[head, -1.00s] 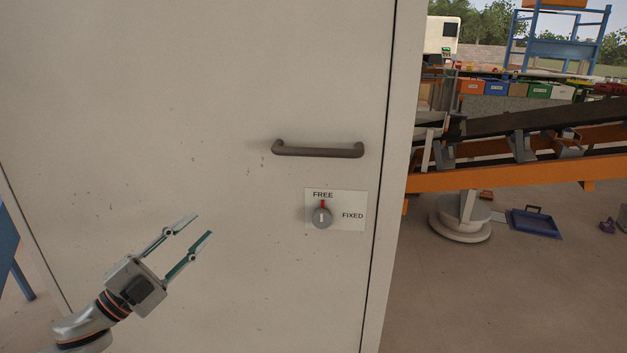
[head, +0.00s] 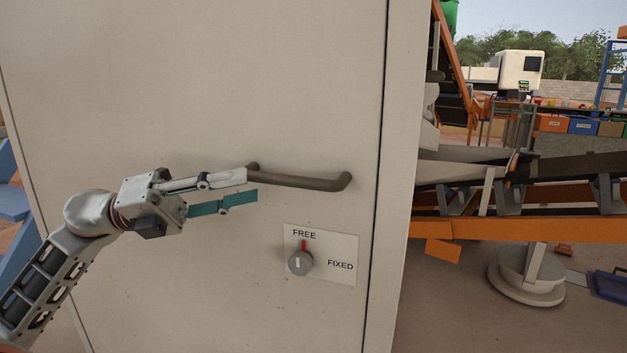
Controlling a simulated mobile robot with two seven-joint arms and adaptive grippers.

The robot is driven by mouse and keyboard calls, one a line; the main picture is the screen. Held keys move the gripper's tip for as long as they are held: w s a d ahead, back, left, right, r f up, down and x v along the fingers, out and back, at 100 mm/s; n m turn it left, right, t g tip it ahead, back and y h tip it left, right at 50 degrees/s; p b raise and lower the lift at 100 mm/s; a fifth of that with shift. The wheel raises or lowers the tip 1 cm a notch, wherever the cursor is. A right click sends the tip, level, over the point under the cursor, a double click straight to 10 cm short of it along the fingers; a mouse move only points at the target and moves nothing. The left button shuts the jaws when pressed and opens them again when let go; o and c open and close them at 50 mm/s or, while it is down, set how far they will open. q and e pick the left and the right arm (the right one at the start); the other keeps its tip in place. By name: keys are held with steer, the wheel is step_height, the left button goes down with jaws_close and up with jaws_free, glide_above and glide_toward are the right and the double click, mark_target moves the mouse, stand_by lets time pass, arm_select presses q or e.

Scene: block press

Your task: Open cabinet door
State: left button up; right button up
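The white cabinet door (head: 200,80) fills the left and middle of the head view and looks closed. A dark horizontal handle (head: 305,182) is fixed to it. My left gripper (head: 252,188) is open, its fingers pointing right at the handle's left end. Its upper finger overlaps part of the handle in the picture; whether they touch I cannot tell. Below the handle, a round grey knob (head: 300,263) on a white plate (head: 340,248) has its red mark at FREE, with FIXED to the right. My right gripper is not in view.
The cabinet's right side edge (head: 400,100) stands beside the door. Beyond it are an orange-framed conveyor (head: 520,228), a round grey base (head: 525,280) and a blue tray (head: 610,284) on the floor. Something blue (head: 12,190) stands at the left edge.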

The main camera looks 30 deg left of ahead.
mark_target(270, 183)
arm_select(q)
steer(key=shift+x, duration=4.05)
steer(key=shift+f, duration=0.1)
jaws_close()
